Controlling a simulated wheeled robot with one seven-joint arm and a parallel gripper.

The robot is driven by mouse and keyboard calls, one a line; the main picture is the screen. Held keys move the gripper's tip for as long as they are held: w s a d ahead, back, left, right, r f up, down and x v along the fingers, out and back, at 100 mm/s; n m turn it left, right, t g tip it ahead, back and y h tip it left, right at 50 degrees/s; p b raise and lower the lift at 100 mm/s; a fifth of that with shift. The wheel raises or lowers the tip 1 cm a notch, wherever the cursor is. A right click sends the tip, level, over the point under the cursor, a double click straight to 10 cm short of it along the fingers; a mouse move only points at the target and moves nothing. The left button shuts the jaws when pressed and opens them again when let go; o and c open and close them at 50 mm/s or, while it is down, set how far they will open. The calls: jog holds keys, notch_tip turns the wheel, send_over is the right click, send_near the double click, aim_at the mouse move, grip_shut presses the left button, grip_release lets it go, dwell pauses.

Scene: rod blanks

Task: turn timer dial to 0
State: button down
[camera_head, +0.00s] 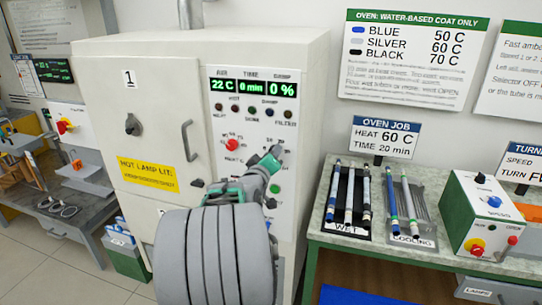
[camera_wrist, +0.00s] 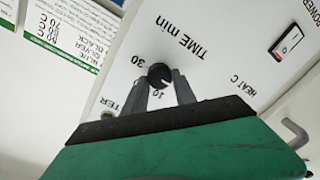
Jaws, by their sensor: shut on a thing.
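The timer dial (camera_wrist: 159,74) is a small round black knob on the white oven panel, under the upside-down "TIME min" label in the wrist view. Marks "30" and "10" show beside it. A pale pointer line shows on the knob, but its exact setting is hard to read. My gripper (camera_wrist: 162,80) is shut on the dial, with one grey finger on each side. In the head view my gripper (camera_head: 276,152) reaches the right part of the panel and mostly hides the dial. The panel display (camera_head: 251,87) reads 22 C, 0 min and 0 %.
The red heat dial (camera_head: 232,145) sits left of my gripper, and a green button (camera_head: 275,188) lies below it. The oven door handle (camera_head: 187,137) sticks out at left. A bench (camera_head: 328,195) with rods, a wet tray and a cooling rack stands at right.

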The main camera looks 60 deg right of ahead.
jog(key=c, duration=1)
grip_release()
jog(key=b+v, duration=0.1)
jog(key=v, duration=0.6)
jog(key=shift+s+a+b, duration=0.1)
jog(key=shift+a+b, duration=0.25)
jog(key=shift+b, duration=0.05)
